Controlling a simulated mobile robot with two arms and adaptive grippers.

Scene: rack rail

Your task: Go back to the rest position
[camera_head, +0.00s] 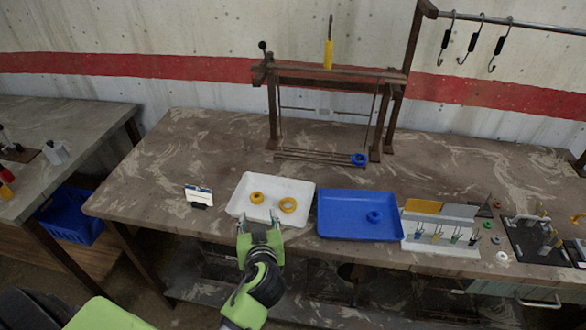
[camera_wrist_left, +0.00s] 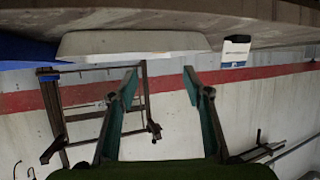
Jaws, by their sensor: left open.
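My left gripper (camera_head: 258,222) is at the front edge of the white tray (camera_head: 300,190), with its green arm coming up from below. Its two fingers are apart. In the left wrist view the fingers (camera_wrist_left: 160,76) show spread with nothing between them. That view is upside down and shows the underside and side of the white tray (camera_wrist_left: 135,43). Two yellow rings (camera_head: 288,205) lie in the tray, one smaller than the other. My right gripper is not in view.
A blue tray (camera_head: 350,228) with a blue ring (camera_head: 375,217) stands right of the white one. Behind is a wooden rack (camera_head: 330,76) with a blue ring (camera_head: 360,160) at its foot. A small card stand (camera_head: 199,196) is left. Hooks (camera_head: 472,42) hang from a rail.

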